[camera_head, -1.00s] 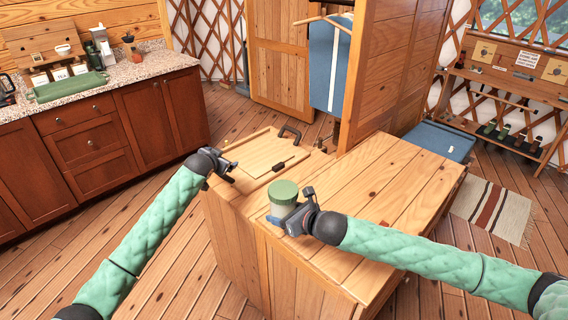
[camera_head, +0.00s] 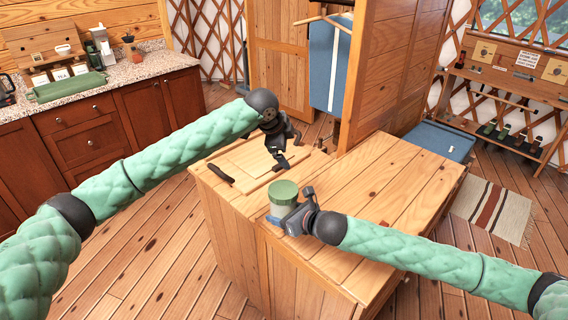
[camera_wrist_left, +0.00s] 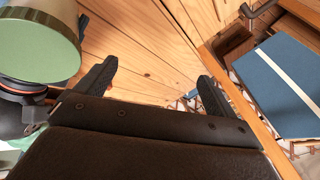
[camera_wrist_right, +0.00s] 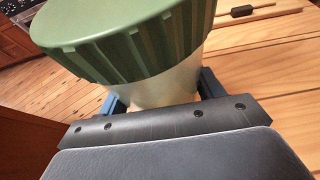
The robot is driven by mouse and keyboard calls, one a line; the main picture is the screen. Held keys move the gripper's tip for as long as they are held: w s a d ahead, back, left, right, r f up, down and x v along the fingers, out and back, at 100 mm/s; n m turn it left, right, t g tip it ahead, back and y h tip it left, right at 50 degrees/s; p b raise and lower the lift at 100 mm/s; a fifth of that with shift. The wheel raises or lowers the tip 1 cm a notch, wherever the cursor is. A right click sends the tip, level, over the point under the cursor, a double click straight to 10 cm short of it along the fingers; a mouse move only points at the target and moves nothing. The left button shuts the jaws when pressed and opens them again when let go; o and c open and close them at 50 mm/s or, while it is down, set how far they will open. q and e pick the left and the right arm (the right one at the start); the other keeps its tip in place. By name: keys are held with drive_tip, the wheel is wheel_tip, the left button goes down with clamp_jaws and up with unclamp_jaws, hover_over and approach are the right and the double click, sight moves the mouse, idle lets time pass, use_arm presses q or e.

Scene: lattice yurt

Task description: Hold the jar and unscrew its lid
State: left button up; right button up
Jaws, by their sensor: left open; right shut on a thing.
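The jar (camera_head: 276,210) stands on the wooden cabinet top, pale below its green ribbed lid (camera_head: 284,189). My right gripper (camera_head: 289,217) is shut on the jar's body from the right, below the lid. In the right wrist view the jar (camera_wrist_right: 165,90) sits between the fingers and the lid (camera_wrist_right: 125,38) is on top. My left gripper (camera_head: 289,158) is open and empty, above and behind the jar, apart from it. In the left wrist view the lid (camera_wrist_left: 38,40) is at the upper left, outside the open fingers (camera_wrist_left: 155,85).
A cutting board (camera_head: 245,165) and a dark handle (camera_head: 220,173) lie to the left. A tall wooden partition (camera_head: 385,75) rises behind. A kitchen counter (camera_head: 135,72) stands at the far left.

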use_arm(q)
drive_tip(key=s+r+m+g+y, duration=0.2)
drive_tip(key=s+m, duration=0.1)
drive_tip(key=s, duration=0.3)
drive_tip(key=m+g+y, duration=0.2)
drive_tip(key=m, duration=0.1)
hover_over(284, 189)
drive_tip(key=shift+w+d+r, duration=0.2)
drive_tip(key=shift+w+r, duration=0.1)
drive_tip(key=shift+w, duration=0.15)
drive_tip(key=shift+s+a+m, duration=0.2)
drive_tip(key=shift+s+m, duration=0.2)
drive_tip(key=shift+f, duration=3.95)
drive_tip(key=shift+c, duration=0.4)
